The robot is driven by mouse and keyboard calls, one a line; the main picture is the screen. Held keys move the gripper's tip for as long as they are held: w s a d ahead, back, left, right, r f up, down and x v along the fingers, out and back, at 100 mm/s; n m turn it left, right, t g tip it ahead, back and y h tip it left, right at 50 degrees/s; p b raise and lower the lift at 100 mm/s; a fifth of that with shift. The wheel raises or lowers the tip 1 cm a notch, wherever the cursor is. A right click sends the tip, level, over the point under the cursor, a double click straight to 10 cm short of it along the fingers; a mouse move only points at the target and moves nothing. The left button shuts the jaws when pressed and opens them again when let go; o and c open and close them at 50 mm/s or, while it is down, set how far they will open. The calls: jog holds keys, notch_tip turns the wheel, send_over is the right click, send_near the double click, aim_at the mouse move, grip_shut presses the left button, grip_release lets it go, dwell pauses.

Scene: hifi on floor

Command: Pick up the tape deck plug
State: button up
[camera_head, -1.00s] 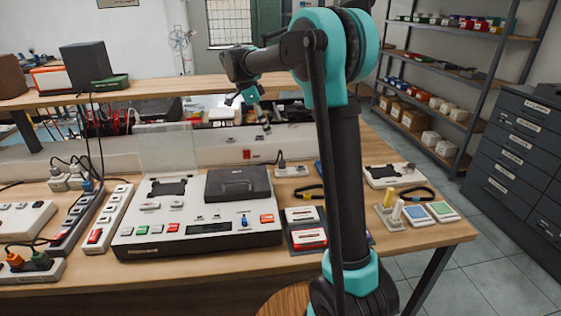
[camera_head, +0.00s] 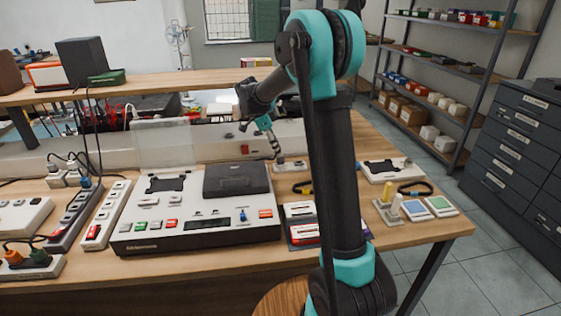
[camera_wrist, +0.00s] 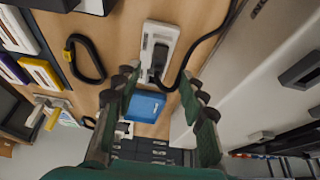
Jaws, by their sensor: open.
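The tape deck plug (camera_wrist: 159,57) is a dark plug seated in a small white socket block, with a black cable running from it, in the wrist view. The socket block (camera_wrist: 150,38) also shows in the head view (camera_head: 291,166), where my gripper hides most of the plug. My gripper (camera_wrist: 157,80) is open, with its green and dark fingers on either side of the plug and nothing held between them. In the head view my gripper (camera_head: 274,150) points down just above the socket block. I cannot tell whether the fingers touch the plug.
The white tape deck (camera_head: 150,238) stands left of the socket block. A blue object (camera_wrist: 145,106) lies close to the block. A black cable loop (camera_wrist: 86,58) lies on the wooden bench. Red-labelled cassettes (camera_head: 303,234) sit right of the deck. A long pale panel runs behind.

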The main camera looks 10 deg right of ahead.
aim_at(281, 160)
jog(key=x, duration=0.4)
jog(key=shift+s+f, duration=0.15)
jog(key=shift+f, duration=0.05)
grip_shut()
